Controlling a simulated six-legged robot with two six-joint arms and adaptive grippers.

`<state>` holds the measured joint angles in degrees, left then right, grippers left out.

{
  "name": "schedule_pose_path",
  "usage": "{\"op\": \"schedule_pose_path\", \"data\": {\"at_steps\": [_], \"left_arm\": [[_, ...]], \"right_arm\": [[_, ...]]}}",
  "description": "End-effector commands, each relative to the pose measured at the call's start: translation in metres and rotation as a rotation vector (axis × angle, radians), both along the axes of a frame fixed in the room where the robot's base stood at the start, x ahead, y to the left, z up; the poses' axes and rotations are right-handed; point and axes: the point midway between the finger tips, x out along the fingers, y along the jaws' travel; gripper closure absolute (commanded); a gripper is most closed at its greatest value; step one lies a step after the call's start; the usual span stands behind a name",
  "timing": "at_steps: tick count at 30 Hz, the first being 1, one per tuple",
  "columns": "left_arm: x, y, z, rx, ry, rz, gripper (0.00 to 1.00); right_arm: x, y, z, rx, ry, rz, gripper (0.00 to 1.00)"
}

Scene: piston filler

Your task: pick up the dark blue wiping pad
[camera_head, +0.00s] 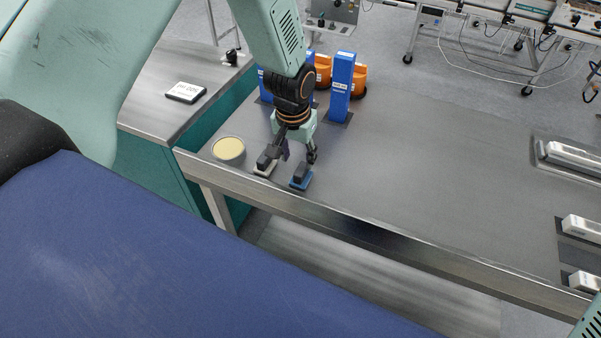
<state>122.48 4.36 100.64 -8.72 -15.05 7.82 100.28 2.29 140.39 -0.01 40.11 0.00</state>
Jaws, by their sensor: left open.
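The dark blue wiping pad (301,183) lies near the front edge of the metal table. It has a blue base and a dark block-like grip on top. My left gripper (287,160) hangs over the table just behind it, pointing down with its fingers apart. The right-hand finger is close to the blue pad's back edge; I cannot tell whether it touches. A second pad with a pale base (263,170) lies to the left, partly behind the left-hand finger. My right gripper is not in view.
A round tub with yellowish contents (229,149) stands left of the pads. Blue upright boxes (342,86) and orange items (360,80) stand behind my gripper. Pale bars (575,156) lie at the far right. The table's middle (440,170) is clear.

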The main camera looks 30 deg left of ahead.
Motion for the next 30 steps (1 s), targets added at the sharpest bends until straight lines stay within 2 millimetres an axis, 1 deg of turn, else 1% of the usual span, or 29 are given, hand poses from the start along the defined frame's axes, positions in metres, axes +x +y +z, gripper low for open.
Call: {"op": "schedule_pose_path", "data": {"at_steps": [6,9,12,19,30], "left_arm": [[-0.002,-0.006,-0.032,0.001,0.002,-0.002,0.53],[0.0,-0.006,-0.042,0.0,0.0,-0.002,0.53],[0.002,-0.006,-0.047,0.0,-0.001,-0.001,0.53],[0.004,-0.006,-0.047,0.0,-0.001,-0.001,0.53],[0.004,-0.006,-0.047,0.0,-0.001,-0.001,0.84]], "right_arm": [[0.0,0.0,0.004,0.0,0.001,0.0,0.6],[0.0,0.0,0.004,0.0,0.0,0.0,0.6],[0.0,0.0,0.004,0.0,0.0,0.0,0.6],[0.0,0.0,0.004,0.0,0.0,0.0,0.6],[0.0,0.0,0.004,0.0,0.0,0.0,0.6]]}}
